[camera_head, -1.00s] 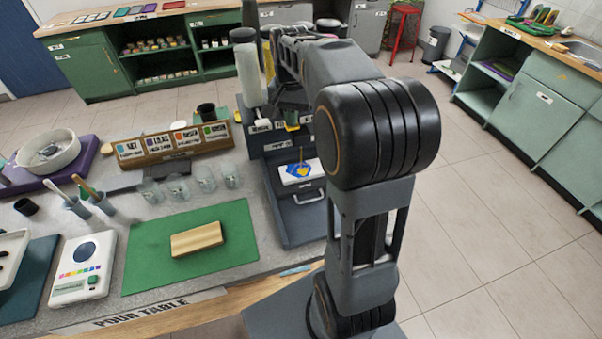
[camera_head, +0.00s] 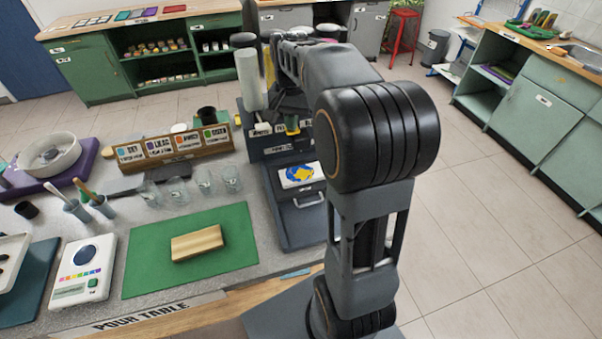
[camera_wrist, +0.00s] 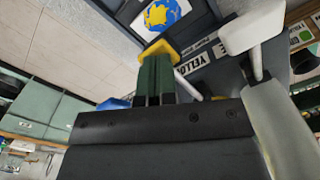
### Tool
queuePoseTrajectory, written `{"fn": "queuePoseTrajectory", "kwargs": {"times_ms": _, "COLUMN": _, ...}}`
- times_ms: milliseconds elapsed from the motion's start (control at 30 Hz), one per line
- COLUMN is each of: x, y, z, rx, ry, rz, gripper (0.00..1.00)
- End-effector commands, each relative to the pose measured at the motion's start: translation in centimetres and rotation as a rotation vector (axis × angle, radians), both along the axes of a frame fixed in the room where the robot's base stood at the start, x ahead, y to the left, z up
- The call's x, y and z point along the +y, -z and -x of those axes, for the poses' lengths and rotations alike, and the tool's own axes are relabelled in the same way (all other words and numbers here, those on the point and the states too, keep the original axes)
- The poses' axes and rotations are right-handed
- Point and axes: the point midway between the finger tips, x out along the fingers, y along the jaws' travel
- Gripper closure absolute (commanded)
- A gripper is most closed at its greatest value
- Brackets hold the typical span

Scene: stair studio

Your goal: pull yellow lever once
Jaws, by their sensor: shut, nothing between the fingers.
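The yellow lever (camera_wrist: 158,48) shows in the wrist view as a yellow handle on a pale rod, beside a label that reads in part "YELLO" (camera_wrist: 203,62). My gripper (camera_wrist: 155,62) is shut and empty, its dark green fingertips right at the yellow handle; contact cannot be told for sure. In the head view the yellow lever (camera_head: 293,131) is small and partly hidden by my arm, at the front of the dark dispenser (camera_head: 290,222). A white card (camera_head: 289,183) with a blue and yellow paint patch lies on the dispenser's bed below the levers.
A white lever (camera_wrist: 252,30) stands close to the right of my gripper and a blue one (camera_wrist: 113,103) to its left. Glass cups (camera_head: 203,181), a green mat (camera_head: 145,262) and a wooden block (camera_head: 197,243) occupy the table left of the dispenser.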

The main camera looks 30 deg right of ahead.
Motion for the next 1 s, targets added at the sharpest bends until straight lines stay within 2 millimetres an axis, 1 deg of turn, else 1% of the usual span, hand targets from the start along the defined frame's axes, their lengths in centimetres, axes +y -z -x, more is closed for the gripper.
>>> {"fn": "queuePoseTrajectory", "kwargs": {"times_ms": 33, "x": 0.0, "y": -0.8, "z": 0.0, "rx": -0.001, "ry": 0.000, "rz": 0.001, "gripper": 1.00}}
{"fn": "queuePoseTrajectory", "kwargs": {"times_ms": 600, "x": 0.0, "y": -4.9, "z": 0.0, "rx": -0.001, "ry": 0.000, "rz": 0.000, "gripper": 1.00}}
{"fn": "queuePoseTrajectory", "kwargs": {"times_ms": 1000, "x": 0.0, "y": -5.0, "z": 0.0, "rx": -0.002, "ry": 0.000, "rz": 0.001, "gripper": 1.00}}
